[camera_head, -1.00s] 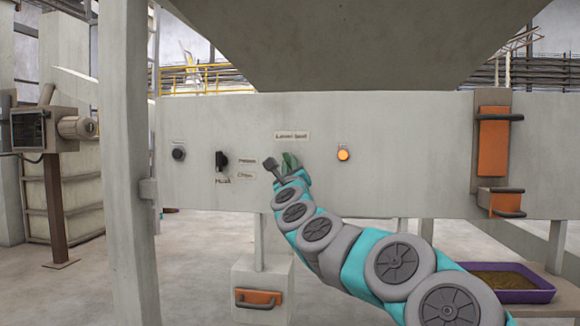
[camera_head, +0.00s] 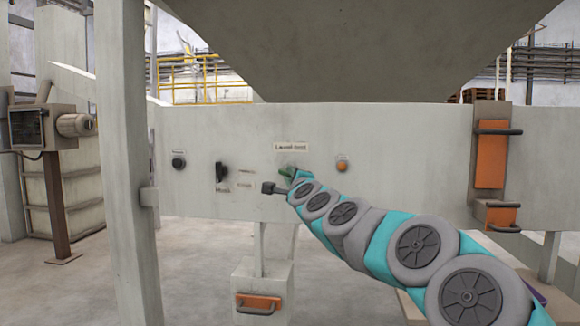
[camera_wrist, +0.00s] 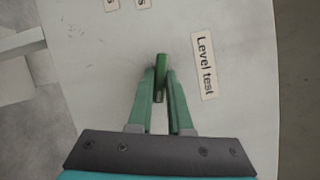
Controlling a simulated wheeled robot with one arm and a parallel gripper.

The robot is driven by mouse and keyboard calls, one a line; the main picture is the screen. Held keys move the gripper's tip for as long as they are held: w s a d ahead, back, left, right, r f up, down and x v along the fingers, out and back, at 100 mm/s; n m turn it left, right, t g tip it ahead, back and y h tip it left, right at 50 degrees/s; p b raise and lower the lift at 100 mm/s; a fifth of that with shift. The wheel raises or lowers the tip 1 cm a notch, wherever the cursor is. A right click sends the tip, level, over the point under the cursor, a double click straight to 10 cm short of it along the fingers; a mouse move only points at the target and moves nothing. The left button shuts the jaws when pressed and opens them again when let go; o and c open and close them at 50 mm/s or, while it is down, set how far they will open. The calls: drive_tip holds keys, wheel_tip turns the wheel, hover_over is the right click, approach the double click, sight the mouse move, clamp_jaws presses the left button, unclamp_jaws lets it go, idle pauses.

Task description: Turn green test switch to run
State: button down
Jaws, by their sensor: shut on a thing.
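The green test switch (camera_wrist: 161,66) is on the grey panel beside a label (camera_wrist: 204,66) reading "Level test" in the wrist view. My gripper (camera_wrist: 161,90) has its two green fingers shut on the switch's handle. In the head view my gripper (camera_head: 287,172) reaches the panel just below the "Level test" label (camera_head: 291,147), and the switch is mostly hidden there behind the fingers. I cannot read any position marks around the switch.
On the same panel (camera_head: 400,150) are an amber lamp (camera_head: 342,166), a black selector switch (camera_head: 222,172) and a dark round knob (camera_head: 179,161). Orange handled parts (camera_head: 492,150) are at the right. A grey post (camera_head: 122,200) stands at the left.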

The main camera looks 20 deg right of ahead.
drive_tip(key=shift+r+n+g+p, duration=0.1)
drive_tip(key=shift+n+g+p, duration=0.5)
drive_tip(key=shift+n+p, duration=1)
drive_tip(key=shift+y, duration=0.3)
drive_tip(key=c, duration=0.8)
unclamp_jaws()
drive_tip(key=shift+c, duration=0.2)
drive_tip(key=s+a, duration=0.1)
drive_tip(key=s, duration=0.6)
drive_tip(key=shift+s+a, duration=0.3)
